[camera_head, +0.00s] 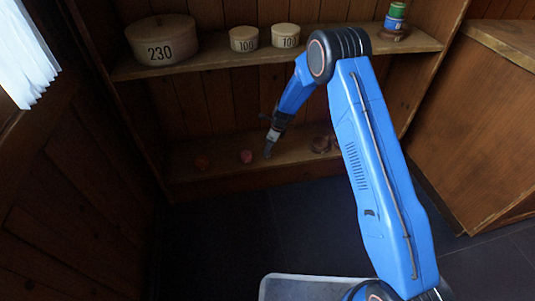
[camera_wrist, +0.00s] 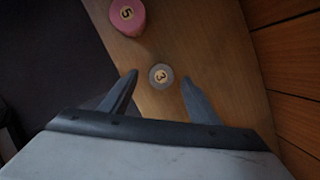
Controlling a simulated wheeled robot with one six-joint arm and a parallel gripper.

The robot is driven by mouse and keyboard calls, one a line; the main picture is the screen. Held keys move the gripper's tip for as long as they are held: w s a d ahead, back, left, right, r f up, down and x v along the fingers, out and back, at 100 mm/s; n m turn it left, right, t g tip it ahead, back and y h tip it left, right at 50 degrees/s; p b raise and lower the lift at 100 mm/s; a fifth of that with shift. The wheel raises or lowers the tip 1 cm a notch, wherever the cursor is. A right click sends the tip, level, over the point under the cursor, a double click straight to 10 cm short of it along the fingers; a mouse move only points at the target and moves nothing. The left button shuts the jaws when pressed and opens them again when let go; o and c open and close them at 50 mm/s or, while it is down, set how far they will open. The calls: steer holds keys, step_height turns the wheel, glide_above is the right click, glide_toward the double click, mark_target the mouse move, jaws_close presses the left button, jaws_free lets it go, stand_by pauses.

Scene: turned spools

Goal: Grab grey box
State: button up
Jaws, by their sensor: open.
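In the wrist view a small round grey box (camera_wrist: 153,84) with a pale disc marked 3 stands on the wooden shelf. It looks round from above. My gripper (camera_wrist: 159,77) is open, with one finger to each side of the grey box in the picture and a visible gap on both sides. I cannot tell how far the fingertips are above it. In the head view my gripper (camera_head: 268,149) is low over the lower shelf, and I cannot make out the grey box there.
A pink round box (camera_wrist: 127,17) marked 5 stands close by on the shelf; it also shows in the head view (camera_head: 246,156). A reddish item (camera_head: 202,162) is left of it, and a dark brownish item (camera_head: 320,144) is right of my gripper. The upper shelf (camera_head: 215,61) holds several round boxes.

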steer(key=x, duration=0.4)
steer(key=shift+w+f, duration=0.1)
steer(key=shift+w, duration=0.05)
steer(key=c, duration=1.1)
steer(key=shift+c, duration=0.2)
